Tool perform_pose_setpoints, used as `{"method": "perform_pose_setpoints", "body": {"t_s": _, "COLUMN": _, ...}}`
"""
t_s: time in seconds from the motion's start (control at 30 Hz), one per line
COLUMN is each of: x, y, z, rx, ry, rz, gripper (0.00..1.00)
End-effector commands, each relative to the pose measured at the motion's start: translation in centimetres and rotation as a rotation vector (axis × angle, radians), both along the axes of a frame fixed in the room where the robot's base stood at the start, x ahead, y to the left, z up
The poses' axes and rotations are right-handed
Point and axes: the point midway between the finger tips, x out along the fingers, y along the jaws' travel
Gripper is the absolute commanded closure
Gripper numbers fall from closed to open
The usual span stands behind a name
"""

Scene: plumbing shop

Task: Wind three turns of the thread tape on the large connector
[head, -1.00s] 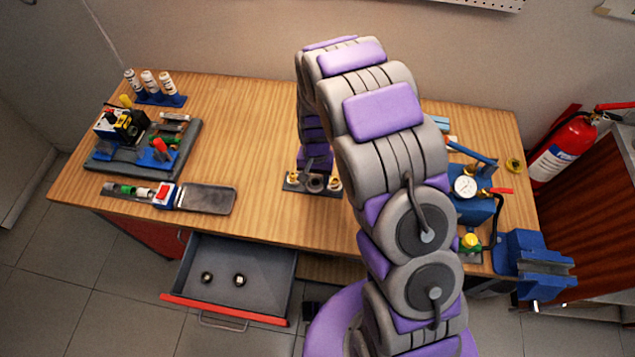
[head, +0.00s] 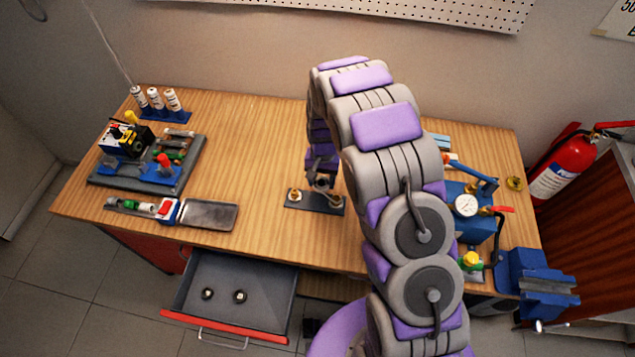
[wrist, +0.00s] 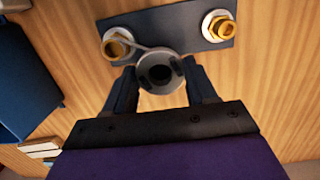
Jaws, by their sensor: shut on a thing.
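A dark plate (wrist: 170,22) on the bench carries two brass connectors with pale hex collars, one at left (wrist: 117,45) and one at right (wrist: 222,27) in the wrist view. Their sizes look close; I cannot tell which is larger. My gripper (wrist: 160,82) is shut on a grey ring-shaped tape roll (wrist: 146,82), held beside the plate between the two connectors. A pale strip of tape (wrist: 150,48) runs from the roll to the left connector and passes around its side. How many turns lie there is not clear.
A blue pump with a gauge (head: 466,205) and a blue vise (head: 535,275) stand at the right. A grey tray of tools (head: 150,165) and a grey-ended tool (head: 208,214) lie at left. An open drawer (head: 260,270) juts out in front.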

Motion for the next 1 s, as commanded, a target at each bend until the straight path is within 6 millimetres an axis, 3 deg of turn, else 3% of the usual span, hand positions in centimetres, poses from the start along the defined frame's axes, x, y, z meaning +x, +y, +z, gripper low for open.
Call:
{"method": "perform_pose_setpoints", "body": {"t_s": 0.37, "x": 1.3, "y": -1.6, "z": 0.0, "rx": -0.001, "ry": -0.002, "rz": -0.002, "gripper": 0.72}}
{"method": "perform_pose_setpoints", "body": {"t_s": 0.63, "x": 2.1, "y": -3.9, "z": 0.1, "rx": 0.000, "ry": -0.002, "rz": -0.003, "gripper": 0.72}}
{"method": "perform_pose_setpoints", "body": {"t_s": 1.0, "x": 1.8, "y": -5.8, "z": 0.1, "rx": 0.000, "ry": -0.001, "rz": -0.003, "gripper": 0.72}}
